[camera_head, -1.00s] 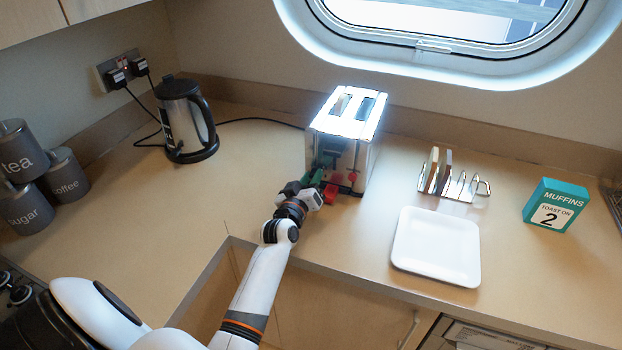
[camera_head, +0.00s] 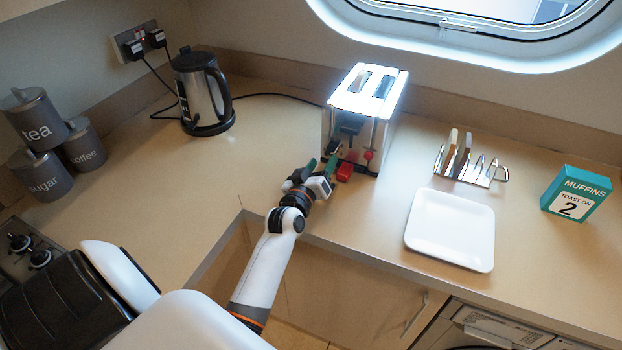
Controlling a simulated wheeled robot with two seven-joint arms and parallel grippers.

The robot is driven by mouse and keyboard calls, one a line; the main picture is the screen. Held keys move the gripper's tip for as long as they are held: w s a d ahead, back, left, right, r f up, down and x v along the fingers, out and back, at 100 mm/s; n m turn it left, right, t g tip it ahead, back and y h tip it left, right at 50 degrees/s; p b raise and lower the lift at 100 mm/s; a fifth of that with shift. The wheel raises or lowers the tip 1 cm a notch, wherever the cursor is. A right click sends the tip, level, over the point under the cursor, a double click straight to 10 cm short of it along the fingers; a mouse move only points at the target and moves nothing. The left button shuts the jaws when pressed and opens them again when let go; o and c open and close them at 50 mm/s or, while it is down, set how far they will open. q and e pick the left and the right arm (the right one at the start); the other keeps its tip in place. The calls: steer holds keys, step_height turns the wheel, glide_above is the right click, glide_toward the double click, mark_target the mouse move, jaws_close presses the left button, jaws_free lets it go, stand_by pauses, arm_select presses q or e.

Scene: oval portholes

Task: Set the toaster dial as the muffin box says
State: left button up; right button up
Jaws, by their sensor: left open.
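The silver toaster (camera_head: 384,132) stands at the back of the counter, with two slots on top and its front towards me. A small red knob, the dial (camera_head: 369,155), shows low on its front; its setting is too small to read. The teal muffin box (camera_head: 577,194) at the right reads "MUFFINS TOAST ON 2". My left gripper (camera_head: 337,168) is open and empty, its green and red fingers close to the toaster's lower front, left of the red knob. I cannot tell whether they touch the toaster. My right gripper is not in view.
A toast rack (camera_head: 470,165) with slices stands right of the toaster, behind a white square plate (camera_head: 450,229). A kettle (camera_head: 201,92) and grey canisters (camera_head: 38,123) stand at the left. The counter between kettle and toaster is clear, apart from a cable.

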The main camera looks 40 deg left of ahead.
arm_select(q)
steer(key=b+v, duration=0.1)
steer(key=v, duration=0.7)
steer(key=shift+s, duration=0.1)
